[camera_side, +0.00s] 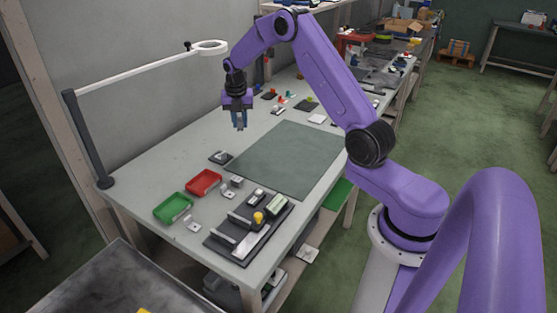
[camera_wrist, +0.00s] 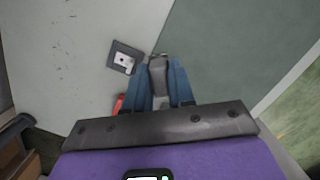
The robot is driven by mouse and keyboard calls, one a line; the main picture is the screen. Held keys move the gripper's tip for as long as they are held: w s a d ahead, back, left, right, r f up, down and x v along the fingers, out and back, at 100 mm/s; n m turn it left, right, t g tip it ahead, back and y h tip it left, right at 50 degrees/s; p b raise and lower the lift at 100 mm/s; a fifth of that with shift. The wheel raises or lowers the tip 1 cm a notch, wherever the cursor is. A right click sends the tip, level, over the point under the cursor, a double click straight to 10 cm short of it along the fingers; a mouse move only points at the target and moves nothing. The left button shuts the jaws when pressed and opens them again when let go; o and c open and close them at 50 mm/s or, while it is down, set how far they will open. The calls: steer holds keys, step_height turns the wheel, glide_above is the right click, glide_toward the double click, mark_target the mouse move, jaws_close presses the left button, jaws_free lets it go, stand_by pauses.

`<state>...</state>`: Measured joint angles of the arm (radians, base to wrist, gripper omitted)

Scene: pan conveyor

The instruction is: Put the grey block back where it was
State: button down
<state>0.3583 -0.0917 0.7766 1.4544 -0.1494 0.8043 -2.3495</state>
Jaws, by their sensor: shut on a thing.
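My gripper (camera_side: 240,126) hangs above the table, beyond the far left edge of the dark green mat, fingers pointing down. In the wrist view its two blue fingers (camera_wrist: 160,66) are closed around the grey block (camera_wrist: 158,76), which sits between the fingertips. In the side view the block is hard to make out between the fingers. A small dark square plate with a pale centre (camera_side: 221,157) lies on the bare table left of the mat. It also shows in the wrist view (camera_wrist: 124,57), just left of the block and apart from it. The block's underside is hidden.
A red tray (camera_side: 203,183) and a green tray (camera_side: 173,208) stand at the table's near left. A dark panel with several parts (camera_side: 222,246) lies at the near edge. The mat (camera_side: 285,158) is clear.

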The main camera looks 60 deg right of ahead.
steer(key=s+a+r+m+g, duration=0.15)
steer(key=s+m, duration=0.55)
steer(key=s, duration=1.8)
glide_above(283, 160)
steer(key=shift+t, duration=0.25)
steer(key=f, duration=0.8)
steer(key=shift+s+a+f, duration=0.2)
steer(key=shift+a+f, duration=0.1)
steer(key=shift+f, duration=0.05)
steer(key=shift+w+d+f, duration=0.15)
steer(key=shift+w+f, duration=0.15)
steer(key=shift+f, duration=1.6)
steer(key=shift+f, duration=0.15)
steer(key=c, duration=1)
jaws_free()
steer(key=shift+o, duration=0.2)
